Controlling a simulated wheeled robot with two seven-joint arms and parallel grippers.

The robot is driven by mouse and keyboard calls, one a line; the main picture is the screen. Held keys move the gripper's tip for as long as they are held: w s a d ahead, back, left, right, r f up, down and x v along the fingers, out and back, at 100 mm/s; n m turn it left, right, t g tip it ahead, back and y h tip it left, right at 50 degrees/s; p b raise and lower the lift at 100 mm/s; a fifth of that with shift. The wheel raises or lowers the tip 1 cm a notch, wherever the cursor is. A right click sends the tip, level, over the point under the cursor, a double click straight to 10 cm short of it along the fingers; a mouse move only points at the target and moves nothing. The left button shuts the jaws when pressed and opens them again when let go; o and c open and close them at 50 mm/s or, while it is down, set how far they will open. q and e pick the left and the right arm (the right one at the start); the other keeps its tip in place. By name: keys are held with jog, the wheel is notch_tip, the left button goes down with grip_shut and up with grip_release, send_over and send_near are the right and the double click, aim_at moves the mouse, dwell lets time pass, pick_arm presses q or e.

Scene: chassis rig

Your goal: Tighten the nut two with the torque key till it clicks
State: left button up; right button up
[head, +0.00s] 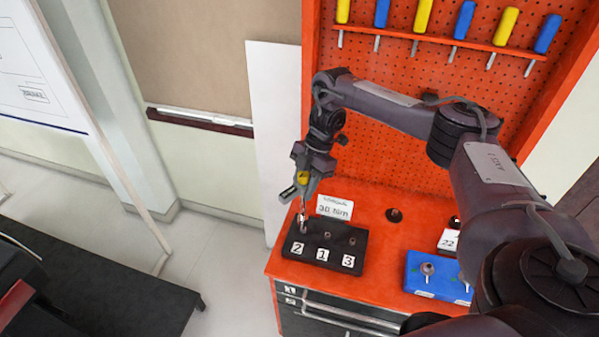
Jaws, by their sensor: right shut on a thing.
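A black block (325,247) sits at the front left of the orange bench top, with white labels 2, 1 and 3 from left to right. My right gripper (304,181) is above its left end, shut on the torque key (302,208), which has a yellow part between the fingers. The key points down to the post behind label 2 (298,247). Its tip appears to be at nut two, which it mostly hides; I cannot tell how well it is seated. Small studs show behind labels 1 (322,254) and 3 (348,261). My left gripper is not in view.
A white sign reading 30 Nm (335,207) stands behind the block. A blue block (425,276) and a sign reading 22 (450,241) are to the right, near my right arm. An orange pegboard (400,140) with yellow and blue screwdrivers rises behind.

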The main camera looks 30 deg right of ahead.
jog(key=shift+s+r, duration=0.1)
jog(key=shift+s, duration=0.05)
dwell(0.5)
jog(key=shift+f, duration=0.4)
jog(key=shift+f+b, duration=1.2)
jog(key=shift+f, duration=0.7)
jog(key=shift+r, duration=0.15)
jog(key=shift+p, duration=0.45)
